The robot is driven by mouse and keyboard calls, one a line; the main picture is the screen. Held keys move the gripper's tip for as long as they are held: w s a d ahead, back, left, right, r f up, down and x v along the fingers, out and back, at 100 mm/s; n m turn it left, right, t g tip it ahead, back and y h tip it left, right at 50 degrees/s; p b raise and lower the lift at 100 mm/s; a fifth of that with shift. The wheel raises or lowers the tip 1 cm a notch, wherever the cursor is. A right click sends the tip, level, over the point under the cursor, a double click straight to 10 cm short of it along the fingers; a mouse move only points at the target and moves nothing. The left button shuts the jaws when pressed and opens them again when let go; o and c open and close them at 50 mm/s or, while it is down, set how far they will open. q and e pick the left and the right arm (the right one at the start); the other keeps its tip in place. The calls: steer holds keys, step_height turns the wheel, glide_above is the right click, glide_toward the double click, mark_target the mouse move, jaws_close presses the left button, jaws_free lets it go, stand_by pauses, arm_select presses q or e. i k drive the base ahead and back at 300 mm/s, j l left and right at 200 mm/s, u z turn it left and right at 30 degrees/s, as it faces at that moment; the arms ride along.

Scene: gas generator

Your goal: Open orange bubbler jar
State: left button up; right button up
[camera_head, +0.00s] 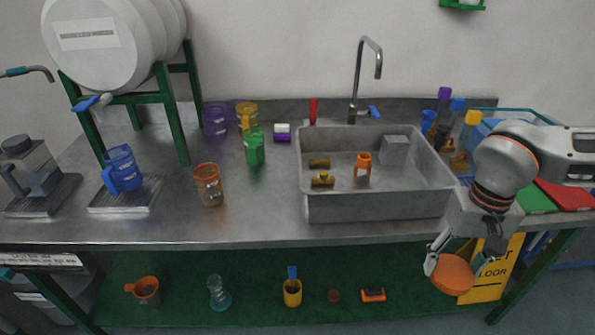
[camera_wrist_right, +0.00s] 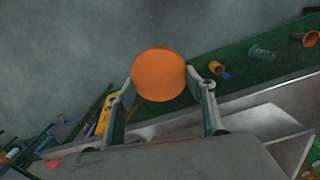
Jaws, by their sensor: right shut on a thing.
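My right gripper (camera_head: 455,262) is shut on a round orange lid (camera_head: 453,275), held in front of the counter's front edge at the right. In the right wrist view the lid (camera_wrist_right: 158,75) shows as an orange disc between the two fingers (camera_wrist_right: 162,100). A clear jar with orange parts (camera_head: 209,186) stands upright on the counter left of the sink, well away from this gripper. Whether its top is open is too small to tell. My left gripper is not in view.
The steel sink (camera_head: 375,207) holds small orange and brass items. Blue (camera_head: 122,170), green (camera_head: 254,147), purple and yellow vessels stand on the counter. A green lower shelf (camera_head: 190,270) holds several vessels. A yellow floor sign (camera_head: 495,272) stands behind the right gripper.

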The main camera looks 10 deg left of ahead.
mark_target(207, 180)
steer(key=i+j+u, duration=0.1)
steer(key=j, duration=0.3)
steer(key=i+j+u, duration=0.15)
steer(key=j, duration=0.25)
steer(key=i+j, duration=0.25)
steer(key=i+j+u, duration=0.1)
steer(key=i+j, duration=0.15)
steer(key=i, duration=0.2)
